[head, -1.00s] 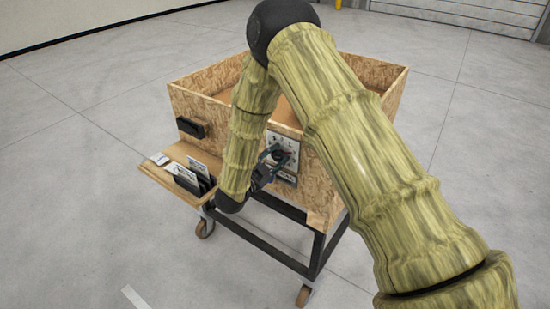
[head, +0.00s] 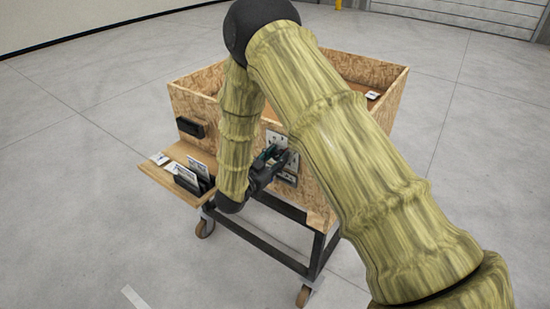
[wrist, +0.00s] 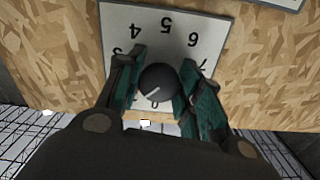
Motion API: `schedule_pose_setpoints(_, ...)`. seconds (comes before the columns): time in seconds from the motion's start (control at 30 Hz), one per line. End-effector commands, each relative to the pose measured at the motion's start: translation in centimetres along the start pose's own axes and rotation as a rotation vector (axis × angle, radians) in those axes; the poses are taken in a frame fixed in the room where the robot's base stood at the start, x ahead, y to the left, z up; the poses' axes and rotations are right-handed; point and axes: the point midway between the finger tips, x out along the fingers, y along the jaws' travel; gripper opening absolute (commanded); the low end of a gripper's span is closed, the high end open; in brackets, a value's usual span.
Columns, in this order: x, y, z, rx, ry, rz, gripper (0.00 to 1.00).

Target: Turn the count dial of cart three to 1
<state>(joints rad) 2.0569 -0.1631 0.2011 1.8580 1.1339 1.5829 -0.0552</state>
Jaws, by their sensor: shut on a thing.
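The count dial is a round black knob (wrist: 158,83) with a white pointer line, on a white plate (wrist: 165,18) on the cart's plywood wall. The plate's digits appear upside down in the wrist view, with 4, 5 and 6 above the knob and a 0 below it. The pointer slants toward the lower left; the digit it meets is unclear. My gripper (wrist: 160,88) has its two green-padded fingers on either side of the knob, shut on it. In the head view my gripper (head: 274,160) is at the plate (head: 277,138), and the knob is hidden.
The plywood cart (head: 320,190) stands on a black wheeled frame. A side shelf (head: 150,172) at left carries cards in black holders (head: 190,180). A black handle (head: 191,127) sits on the same wall. The floor around is clear.

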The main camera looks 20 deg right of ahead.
Motion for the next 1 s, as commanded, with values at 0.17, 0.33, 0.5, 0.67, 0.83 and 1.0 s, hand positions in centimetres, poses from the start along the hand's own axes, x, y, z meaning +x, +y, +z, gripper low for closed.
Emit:
schedule_pose_setpoints(0.17,-0.02,0.18,0.12,-0.078,-0.001,0.002,0.12)
schedule_pose_setpoints(0.33,-0.01,0.22,0.15,-0.116,-0.003,0.003,0.12)
schedule_pose_setpoints(0.5,-0.01,0.25,0.17,-0.128,-0.003,0.003,0.12)
schedule_pose_setpoints(0.67,-0.01,0.26,0.18,-0.128,-0.003,0.003,0.12)
schedule_pose_setpoints(0.83,-0.01,0.27,0.18,-0.128,-0.003,0.003,0.45)
schedule_pose_setpoints(1.0,-0.04,0.13,0.12,-0.126,-0.002,0.001,0.58)
